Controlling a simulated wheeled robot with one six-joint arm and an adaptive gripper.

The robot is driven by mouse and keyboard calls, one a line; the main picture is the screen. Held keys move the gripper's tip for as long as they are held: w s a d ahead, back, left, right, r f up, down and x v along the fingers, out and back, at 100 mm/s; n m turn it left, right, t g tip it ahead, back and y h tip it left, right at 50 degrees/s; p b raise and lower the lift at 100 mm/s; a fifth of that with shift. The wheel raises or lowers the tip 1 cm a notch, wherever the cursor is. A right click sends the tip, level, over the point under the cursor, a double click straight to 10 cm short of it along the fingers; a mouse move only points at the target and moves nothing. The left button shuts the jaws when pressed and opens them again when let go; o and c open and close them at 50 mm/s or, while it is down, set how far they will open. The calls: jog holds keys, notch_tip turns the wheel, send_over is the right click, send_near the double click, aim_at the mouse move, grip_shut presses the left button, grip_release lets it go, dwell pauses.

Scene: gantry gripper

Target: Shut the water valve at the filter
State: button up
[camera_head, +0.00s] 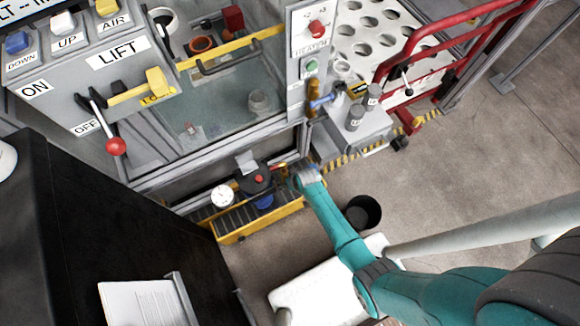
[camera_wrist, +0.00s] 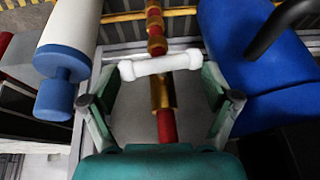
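In the wrist view a red pipe (camera_wrist: 166,127) with brass fittings (camera_wrist: 157,45) runs up the middle. A white bar-shaped handle (camera_wrist: 160,65) lies crosswise over it, apparently the water valve's handle. A white cylinder with a blue cap (camera_wrist: 68,35), likely the filter, is at the left. My gripper (camera_wrist: 160,82) is open, one finger on each side of the pipe and near the handle's ends; I cannot tell whether they touch it. In the head view my gripper (camera_head: 303,178) is low by the yellow-edged base; the handle cannot be made out there.
A large blue body (camera_wrist: 245,45) is close to the right finger. In the head view a round gauge (camera_head: 222,196) and a red-and-black device (camera_head: 256,178) are left of my gripper. A black bucket (camera_head: 362,212) stands right of my arm. Open floor lies farther right.

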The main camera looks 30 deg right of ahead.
jog(key=shift+y, duration=0.8)
jog(key=o, duration=0.9)
jog(key=shift+a, duration=0.1)
jog(key=shift+r, duration=0.1)
jog(key=v, duration=1.1)
jog(key=shift+s+r, duration=0.15)
jog(key=shift+r, duration=0.2)
